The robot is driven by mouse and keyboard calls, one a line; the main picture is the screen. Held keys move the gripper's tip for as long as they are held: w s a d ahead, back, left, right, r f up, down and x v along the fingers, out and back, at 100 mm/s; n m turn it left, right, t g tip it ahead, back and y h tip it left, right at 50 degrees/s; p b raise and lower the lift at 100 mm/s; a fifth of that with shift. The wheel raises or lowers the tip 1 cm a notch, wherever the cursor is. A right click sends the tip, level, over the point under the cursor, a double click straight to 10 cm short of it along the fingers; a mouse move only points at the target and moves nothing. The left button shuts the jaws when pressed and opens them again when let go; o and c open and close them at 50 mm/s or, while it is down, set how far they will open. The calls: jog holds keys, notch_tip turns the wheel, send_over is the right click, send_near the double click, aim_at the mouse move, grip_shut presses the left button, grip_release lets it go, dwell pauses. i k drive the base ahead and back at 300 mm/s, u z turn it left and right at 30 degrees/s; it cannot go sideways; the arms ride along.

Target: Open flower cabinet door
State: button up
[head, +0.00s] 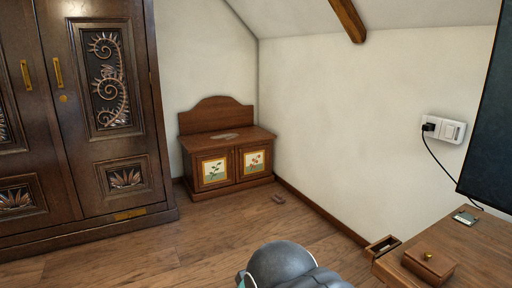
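The flower cabinet (228,199) is a low brown wooden chest with a raised backboard, standing in the far corner in the head view. Its left door (201,185) and right door (266,173) each carry a framed flower picture, and both look shut. A flat, pale, oval item (226,137) lies on its top. A dark grey rounded part of my own body shows at the bottom centre, well in front of the cabinet. My gripper's fingers cannot be made out.
A large dark carved armoire (112,110) stands at left, its doors shut. At right is a wooden desk (484,262) with a small box (429,264) and an open drawer (383,246). A small brown object (278,199) lies on the floor. The floor before the cabinet is mostly free.

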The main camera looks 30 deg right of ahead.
aim_at(253, 161)
jog(key=z, duration=0.55)
jog(key=i, duration=1.95)
jog(key=z, duration=0.5)
jog(key=i, duration=1.25)
jog(key=z, duration=0.05)
